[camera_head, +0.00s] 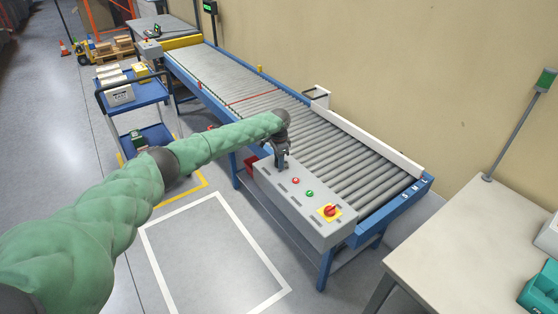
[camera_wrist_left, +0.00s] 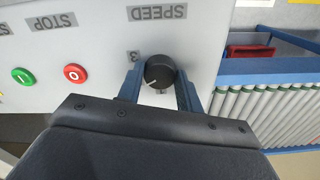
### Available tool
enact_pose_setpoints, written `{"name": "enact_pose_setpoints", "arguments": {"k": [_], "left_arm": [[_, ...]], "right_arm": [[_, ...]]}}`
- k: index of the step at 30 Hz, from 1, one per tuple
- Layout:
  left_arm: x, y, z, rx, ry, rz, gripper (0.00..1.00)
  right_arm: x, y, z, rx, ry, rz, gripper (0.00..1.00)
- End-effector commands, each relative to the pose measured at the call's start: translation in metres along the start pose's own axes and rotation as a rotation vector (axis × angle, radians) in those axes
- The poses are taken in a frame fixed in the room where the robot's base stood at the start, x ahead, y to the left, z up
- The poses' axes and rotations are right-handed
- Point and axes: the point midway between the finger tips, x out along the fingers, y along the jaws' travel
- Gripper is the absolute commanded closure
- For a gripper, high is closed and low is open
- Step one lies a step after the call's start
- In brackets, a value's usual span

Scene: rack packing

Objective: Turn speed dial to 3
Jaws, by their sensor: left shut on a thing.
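The grey control box (camera_head: 300,200) is mounted on the near side of the roller conveyor. My left gripper (camera_head: 282,160) points down at the left part of its top face. In the left wrist view its two blue fingers are shut on the black speed dial (camera_wrist_left: 159,74), one on each side. The SPEED label (camera_wrist_left: 157,13) and a 3 (camera_wrist_left: 133,55) read upside down there. The dial's white mark points to the picture's lower left, while the 3 is at the upper left. My right gripper is out of view.
A red button (camera_head: 296,180), a green button (camera_head: 309,193) and a red switch on a yellow plate (camera_head: 330,211) are on the box. The conveyor (camera_head: 330,150) runs behind. A blue cart (camera_head: 145,92) stands left; a table (camera_head: 470,240) stands right.

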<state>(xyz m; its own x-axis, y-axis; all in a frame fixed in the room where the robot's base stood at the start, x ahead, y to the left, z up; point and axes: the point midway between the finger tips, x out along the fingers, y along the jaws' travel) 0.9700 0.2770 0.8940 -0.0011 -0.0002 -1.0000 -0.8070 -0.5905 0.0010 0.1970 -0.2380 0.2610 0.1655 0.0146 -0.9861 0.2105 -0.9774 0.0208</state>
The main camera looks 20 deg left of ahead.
Motion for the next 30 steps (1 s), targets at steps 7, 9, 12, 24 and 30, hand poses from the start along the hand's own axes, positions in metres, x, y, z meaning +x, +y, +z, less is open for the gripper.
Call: {"name": "enact_pose_setpoints", "arguments": {"k": [7,9,12,24,30], "left_arm": [[0.003,0.0,0.0,0.102,0.001,0.0,0.87],[0.003,0.0,0.0,0.152,0.001,0.0,0.87],[0.003,-0.001,0.0,0.235,0.002,-0.001,0.87],[0.002,-0.001,0.0,0.615,0.001,-0.001,0.87],[0.001,-0.001,0.0,0.785,0.001,-0.003,0.87]], "right_arm": [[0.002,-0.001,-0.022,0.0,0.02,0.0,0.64],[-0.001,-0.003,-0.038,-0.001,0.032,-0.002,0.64],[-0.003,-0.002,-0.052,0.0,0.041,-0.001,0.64],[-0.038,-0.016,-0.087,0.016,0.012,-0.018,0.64],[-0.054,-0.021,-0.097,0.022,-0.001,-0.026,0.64]]}}
